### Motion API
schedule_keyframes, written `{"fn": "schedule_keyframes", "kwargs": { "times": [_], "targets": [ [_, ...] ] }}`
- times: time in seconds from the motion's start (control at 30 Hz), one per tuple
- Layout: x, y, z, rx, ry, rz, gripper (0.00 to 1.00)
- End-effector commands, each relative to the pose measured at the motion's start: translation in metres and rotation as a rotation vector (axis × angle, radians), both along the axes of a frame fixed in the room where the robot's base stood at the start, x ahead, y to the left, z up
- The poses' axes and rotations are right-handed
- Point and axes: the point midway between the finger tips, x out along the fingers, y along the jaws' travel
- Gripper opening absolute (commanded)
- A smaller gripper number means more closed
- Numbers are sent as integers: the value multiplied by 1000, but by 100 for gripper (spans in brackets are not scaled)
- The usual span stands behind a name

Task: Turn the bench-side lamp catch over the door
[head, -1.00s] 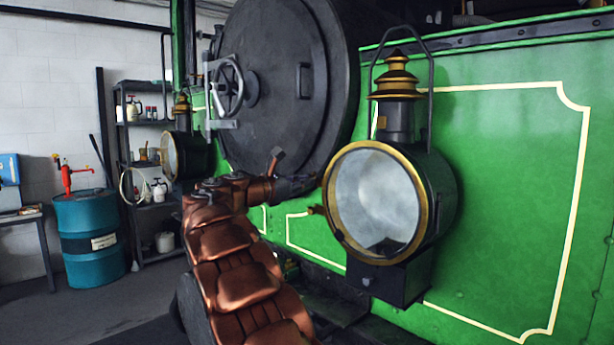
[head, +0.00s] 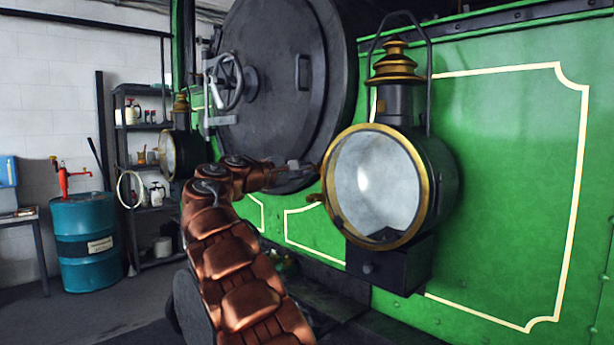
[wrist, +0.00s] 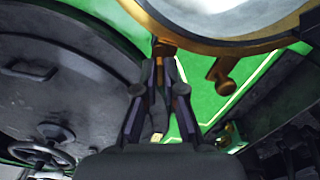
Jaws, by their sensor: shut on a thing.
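My gripper (head: 308,167) is at the left edge of that rim. In the wrist view my gripper (wrist: 165,68) is shut on a small brass catch (wrist: 163,48) at the rim; the fingers hide most of it. A separate brass peg (head: 315,198) sticks out from the rim just below my gripper; it also shows in the wrist view (wrist: 222,72).
A second, similar lamp (head: 170,155) sits farther left. The dark round boiler door (head: 275,80) with its handwheel (head: 226,82) is behind my arm. A blue drum (head: 85,240), a shelf rack (head: 130,110) and a bench (head: 20,217) stand at the left.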

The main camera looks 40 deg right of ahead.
Motion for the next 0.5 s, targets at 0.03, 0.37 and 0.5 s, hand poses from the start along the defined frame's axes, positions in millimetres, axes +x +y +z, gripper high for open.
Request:
{"fn": "schedule_keyframes", "kwargs": {
  "times": [0.03, 0.37, 0.5],
  "targets": [
    [-3, -2, -4, 0, -40, -7, 0],
    [-3, -2, -5, -4, -254, -8, 0],
    [-3, -2, -4, -4, -307, -9, 0]
  ]
}}
